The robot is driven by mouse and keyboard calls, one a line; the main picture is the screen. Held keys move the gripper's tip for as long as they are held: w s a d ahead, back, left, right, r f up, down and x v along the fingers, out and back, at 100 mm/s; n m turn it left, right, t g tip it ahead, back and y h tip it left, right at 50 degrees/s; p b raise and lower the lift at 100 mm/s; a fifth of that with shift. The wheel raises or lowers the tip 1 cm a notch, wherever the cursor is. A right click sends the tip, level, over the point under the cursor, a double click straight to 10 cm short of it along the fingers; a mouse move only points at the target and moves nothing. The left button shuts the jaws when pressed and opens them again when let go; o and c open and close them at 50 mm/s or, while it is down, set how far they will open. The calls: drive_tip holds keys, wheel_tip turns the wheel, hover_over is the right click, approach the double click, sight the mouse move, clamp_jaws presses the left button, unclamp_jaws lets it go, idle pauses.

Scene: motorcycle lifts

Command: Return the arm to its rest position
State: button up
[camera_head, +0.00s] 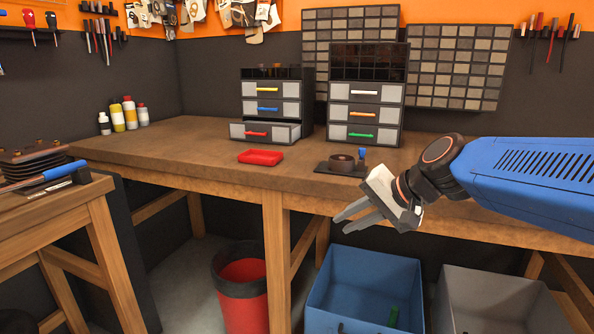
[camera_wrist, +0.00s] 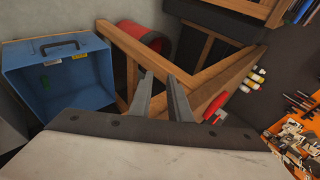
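My gripper (camera_head: 340,224) hangs in front of the workbench (camera_head: 190,150), beyond its front edge, with its fingers pointing left and slightly down. My arm reaches in from the right side of the head view. In the wrist view, the two fingers of my gripper (camera_wrist: 160,76) stand apart with a gap between them. Nothing shows between them, and they appear clear of the bench and the bins.
A blue bin (camera_head: 365,275), a grey bin (camera_head: 490,300) and a red bucket (camera_head: 243,295) stand below. A side table (camera_head: 85,190) is at left.

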drive_tip(key=s+d+f+n+h, duration=0.2)
drive_tip(key=s+d+f+h, duration=0.1)
drive_tip(key=s+d+f, duration=0.4)
drive_tip(key=s+d+f+n+g+h, duration=0.1)
drive_tip(key=s+d+f+n+h, duration=0.2)
drive_tip(key=s+d+f, duration=0.4)
drive_tip(key=s+d+h, duration=0.1)
drive_tip(key=s+d, duration=0.2)
drive_tip(key=s, duration=0.4)
drive_tip(key=shift+f, duration=0.15)
